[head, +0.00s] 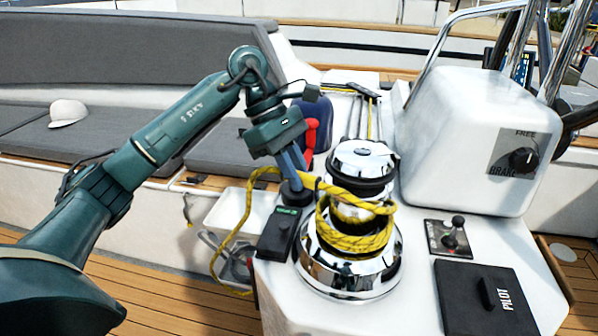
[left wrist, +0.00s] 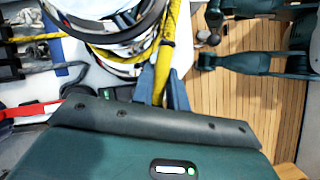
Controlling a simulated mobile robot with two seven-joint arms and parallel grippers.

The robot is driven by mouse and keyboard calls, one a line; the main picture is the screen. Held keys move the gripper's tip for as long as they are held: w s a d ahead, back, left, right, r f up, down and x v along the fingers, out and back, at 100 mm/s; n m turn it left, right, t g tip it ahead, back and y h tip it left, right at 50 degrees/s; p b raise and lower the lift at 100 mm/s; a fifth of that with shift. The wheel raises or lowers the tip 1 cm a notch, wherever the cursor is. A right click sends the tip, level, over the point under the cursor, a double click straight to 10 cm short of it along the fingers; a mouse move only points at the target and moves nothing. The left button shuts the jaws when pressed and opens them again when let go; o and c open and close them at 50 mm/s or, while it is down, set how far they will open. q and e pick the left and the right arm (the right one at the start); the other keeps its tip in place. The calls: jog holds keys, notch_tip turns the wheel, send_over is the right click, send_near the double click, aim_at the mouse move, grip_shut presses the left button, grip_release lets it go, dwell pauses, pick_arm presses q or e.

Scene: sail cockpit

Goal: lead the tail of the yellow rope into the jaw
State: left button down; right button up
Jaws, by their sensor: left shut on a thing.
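The chrome winch (head: 345,270) stands on the white cockpit top, with the yellow rope (head: 355,240) wrapped in several turns around its drum. Its jaw (head: 360,187) is the dark ring near the top, below the chrome cap. My left gripper (head: 298,192) is left of the winch, lower than the cap, shut on the yellow rope. The rope's tail (head: 241,222) loops left from my fingers and hangs down past the white edge. In the left wrist view the rope (left wrist: 166,50) runs between my blue fingers (left wrist: 161,92). My right gripper is not seen.
A black box with a green label (head: 275,232) sits just below my left fingers. A red handle (head: 309,140) is behind them. A white pod (head: 475,135), a small lever (head: 455,232) and a PILOT panel (head: 490,297) lie to the right of the winch.

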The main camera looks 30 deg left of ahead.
pick_arm(q)
jog(key=shift+a+f, duration=0.1)
jog(key=shift+w, duration=0.1)
jog(key=shift+w+a+m, duration=0.15)
jog(key=shift+w+m, duration=0.1)
jog(key=shift+m, duration=0.15)
jog(key=shift+w+a+m+g+p, duration=0.35)
jog(key=shift+w+m+g+p, duration=0.15)
jog(key=shift+w+m+p, duration=0.25)
jog(key=c, duration=1.8)
grip_release()
jog(key=shift+w+a, duration=0.1)
jog(key=shift+c, duration=0.2)
jog(key=o, duration=0.5)
jog(key=shift+o, duration=0.5)
jog(key=o, duration=0.4)
